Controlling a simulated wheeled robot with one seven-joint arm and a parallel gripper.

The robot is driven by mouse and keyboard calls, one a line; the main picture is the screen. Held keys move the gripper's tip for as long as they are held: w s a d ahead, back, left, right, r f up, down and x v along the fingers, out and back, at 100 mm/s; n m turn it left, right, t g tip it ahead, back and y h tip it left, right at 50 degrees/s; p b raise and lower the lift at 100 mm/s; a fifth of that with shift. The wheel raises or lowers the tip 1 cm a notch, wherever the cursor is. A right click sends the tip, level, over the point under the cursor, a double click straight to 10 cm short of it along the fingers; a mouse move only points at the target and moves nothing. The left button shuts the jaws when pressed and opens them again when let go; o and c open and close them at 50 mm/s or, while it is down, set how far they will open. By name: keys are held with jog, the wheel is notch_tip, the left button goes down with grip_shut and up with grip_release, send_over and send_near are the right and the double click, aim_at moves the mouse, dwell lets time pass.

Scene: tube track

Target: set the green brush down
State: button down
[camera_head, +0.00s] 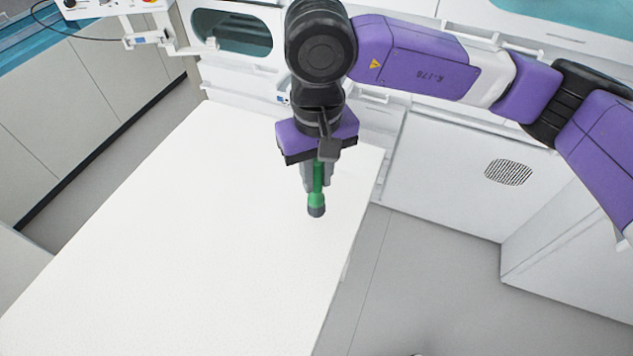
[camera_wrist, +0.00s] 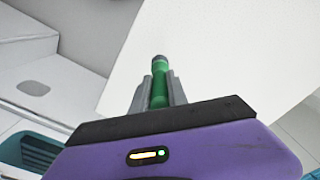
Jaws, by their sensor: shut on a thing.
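My gripper (camera_head: 312,183) is shut on the green brush (camera_head: 316,199), which has a dark grey tip pointing toward the camera and down. It is over the right part of the white table (camera_head: 170,240), near its right edge. In the wrist view the brush (camera_wrist: 160,85) shows between the two grey fingers of my gripper (camera_wrist: 158,92), its dark end sticking out beyond them. The white table top (camera_wrist: 215,50) lies behind it. I cannot tell how high the brush is above the table.
The table top is bare. Its right edge borders a grey floor (camera_head: 420,290). A white cabinet with a round dark vent (camera_head: 508,172) stands to the right. A white machine with a teal window (camera_head: 232,32) stands behind the table. Light cabinets (camera_head: 60,110) line the left.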

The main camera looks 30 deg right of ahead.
aim_at(317, 188)
jog(key=shift+f, duration=1.55)
jog(key=shift+f, duration=0.2)
jog(key=c, duration=1.3)
grip_release()
jog(key=shift+r, duration=0.1)
jog(key=shift+r, duration=0.15)
notch_tip(317, 188, up, 12)
jog(key=b, duration=0.2)
jog(key=shift+s+b, duration=0.15)
jog(key=shift+b, duration=0.2)
